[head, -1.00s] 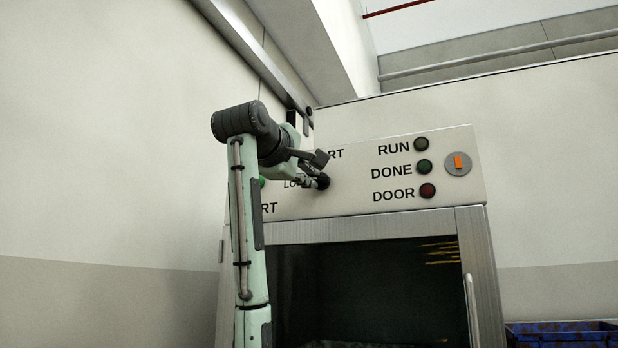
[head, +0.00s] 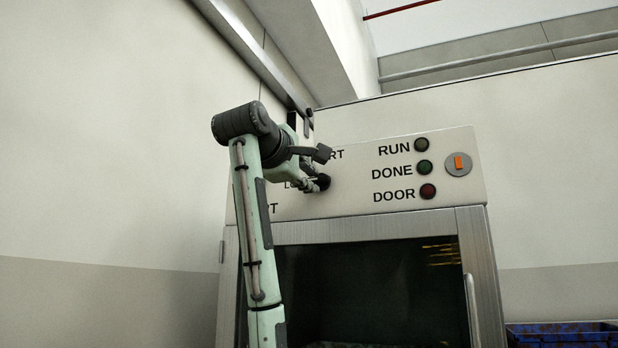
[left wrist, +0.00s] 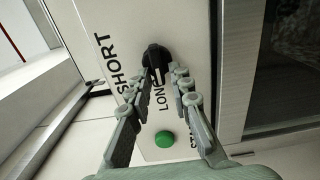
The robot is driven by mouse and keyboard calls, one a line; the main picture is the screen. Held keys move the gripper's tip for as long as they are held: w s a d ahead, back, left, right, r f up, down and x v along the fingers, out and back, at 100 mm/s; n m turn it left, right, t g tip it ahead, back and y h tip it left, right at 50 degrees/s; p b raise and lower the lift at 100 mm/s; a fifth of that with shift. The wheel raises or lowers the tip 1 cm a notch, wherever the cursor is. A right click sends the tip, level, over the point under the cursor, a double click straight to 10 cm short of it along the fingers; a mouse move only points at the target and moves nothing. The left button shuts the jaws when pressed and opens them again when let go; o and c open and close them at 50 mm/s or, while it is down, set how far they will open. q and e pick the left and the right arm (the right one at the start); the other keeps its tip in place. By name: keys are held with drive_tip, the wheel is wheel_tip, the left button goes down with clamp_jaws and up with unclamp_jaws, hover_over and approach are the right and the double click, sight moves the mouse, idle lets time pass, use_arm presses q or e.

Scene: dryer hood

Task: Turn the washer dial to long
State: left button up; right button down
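The washer dial (left wrist: 157,58) is a black knob on the pale control panel, between the SHORT and LONG labels in the left wrist view. In the head view the dial (head: 323,182) is a dark spot partly covered by my gripper. My left gripper (left wrist: 154,80) is open, with its two fingers apart and the tips close to the dial, one to each side. I cannot tell whether they touch it or exactly where its pointer aims. The left gripper also shows in the head view (head: 318,168). My right gripper is in neither view.
A green button (left wrist: 164,139) is near the dial. RUN, DONE and DOOR lamps (head: 425,167) and a round switch with an orange handle (head: 458,162) are on the panel's right. Below is a dark-windowed door (head: 360,285). A blue bin (head: 560,335) stands lower right.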

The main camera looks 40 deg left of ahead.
use_arm(q)
drive_tip(key=shift+o, duration=0.6)
drive_tip(key=v, duration=0.7)
drive_tip(key=shift+s, duration=0.25)
drive_tip(key=shift+d, duration=0.1)
